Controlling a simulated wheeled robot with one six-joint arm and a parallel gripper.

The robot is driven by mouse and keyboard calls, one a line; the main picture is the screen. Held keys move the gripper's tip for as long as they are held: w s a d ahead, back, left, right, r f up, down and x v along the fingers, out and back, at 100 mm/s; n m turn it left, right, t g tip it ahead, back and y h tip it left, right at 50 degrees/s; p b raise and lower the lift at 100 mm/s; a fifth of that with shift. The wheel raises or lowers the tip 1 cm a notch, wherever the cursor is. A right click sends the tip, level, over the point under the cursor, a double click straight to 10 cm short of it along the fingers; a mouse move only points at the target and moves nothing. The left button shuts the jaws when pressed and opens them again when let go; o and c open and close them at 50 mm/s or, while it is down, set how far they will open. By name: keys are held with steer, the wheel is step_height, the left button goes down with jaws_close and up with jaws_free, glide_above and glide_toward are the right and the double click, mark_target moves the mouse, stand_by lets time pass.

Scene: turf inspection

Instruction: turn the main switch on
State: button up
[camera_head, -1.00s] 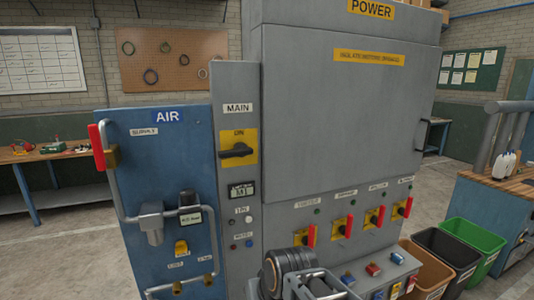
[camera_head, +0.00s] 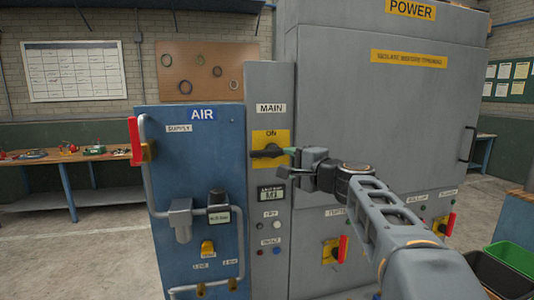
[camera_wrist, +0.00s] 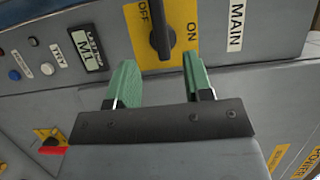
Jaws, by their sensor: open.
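The main switch (camera_head: 267,152) is a black handle on a yellow plate under the MAIN label, on the narrow grey panel. Its handle lies level in the head view, with ON printed above it. In the wrist view the handle (camera_wrist: 160,38) lies along the side of the OFF word, with ON to its right in the picture. My gripper (camera_head: 292,154) is just right of the handle in the head view. In the wrist view its two green fingers (camera_wrist: 160,65) are open and apart, with the handle just beyond the gap between their tips. I see no clear contact.
A blue AIR panel (camera_head: 190,140) with pipes and a red lever (camera_head: 135,141) stands left. A small display (camera_head: 272,194) and buttons sit below the switch. The large grey POWER cabinet (camera_head: 370,110) stands right, with red-handled yellow switches (camera_head: 337,250) low on it.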

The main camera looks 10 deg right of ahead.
mark_target(269, 154)
steer(key=p+x, duration=0.3)
steer(key=x, duration=0.7)
steer(key=shift+w+a, duration=0.15)
steer(key=shift+w, duration=0.05)
jaws_close()
